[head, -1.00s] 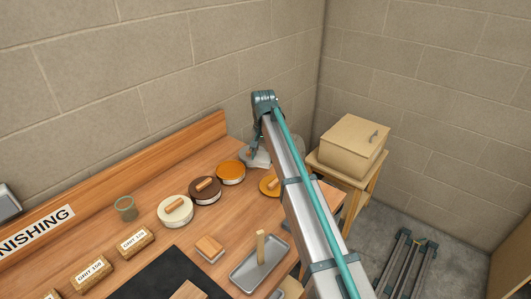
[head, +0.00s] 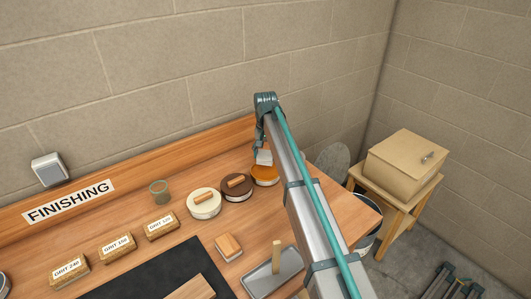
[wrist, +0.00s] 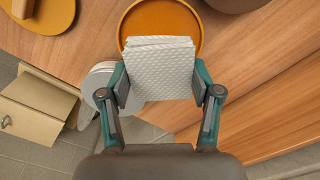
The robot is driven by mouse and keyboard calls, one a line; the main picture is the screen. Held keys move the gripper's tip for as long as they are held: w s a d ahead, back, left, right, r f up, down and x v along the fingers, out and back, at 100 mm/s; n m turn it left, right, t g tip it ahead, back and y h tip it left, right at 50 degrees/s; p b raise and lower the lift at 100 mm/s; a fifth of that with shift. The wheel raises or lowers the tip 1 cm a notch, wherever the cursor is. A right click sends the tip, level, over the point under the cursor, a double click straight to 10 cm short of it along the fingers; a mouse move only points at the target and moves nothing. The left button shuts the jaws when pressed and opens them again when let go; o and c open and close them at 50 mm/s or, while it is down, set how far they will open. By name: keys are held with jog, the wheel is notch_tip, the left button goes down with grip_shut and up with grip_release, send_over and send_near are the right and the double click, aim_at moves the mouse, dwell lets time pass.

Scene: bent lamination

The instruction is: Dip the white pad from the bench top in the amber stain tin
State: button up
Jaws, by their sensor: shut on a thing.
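My gripper (wrist: 160,92) is shut on the white pad (wrist: 160,68), its two fingers pressing the pad's left and right edges. The pad is a pale textured block. The amber stain tin (wrist: 158,14) is round with an orange inside, and in the wrist view the pad covers its lower part. In the head view the pad (head: 264,157) shows over the back of the amber tin (head: 265,178), below my gripper (head: 261,148). I cannot tell whether the pad touches the stain.
A brown tin (head: 237,194) and a cream tin (head: 204,209), each with a wooden-handled lid, stand left of the amber tin. An amber lid (wrist: 52,18) lies to the left in the wrist view. A grey tray (head: 258,283) is nearer the front. A cream box (head: 405,160) stands beyond the bench end.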

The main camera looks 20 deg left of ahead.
jog(key=shift+f+b, duration=1.1)
jog(key=shift+f, duration=2.25)
jog(key=shift+r, duration=0.1)
jog(key=shift+r+p, duration=0.8)
jog(key=shift+r, duration=0.65)
jog(key=shift+r+p, duration=1.2)
jog(key=shift+r, duration=1.35)
jog(key=shift+f, duration=0.1)
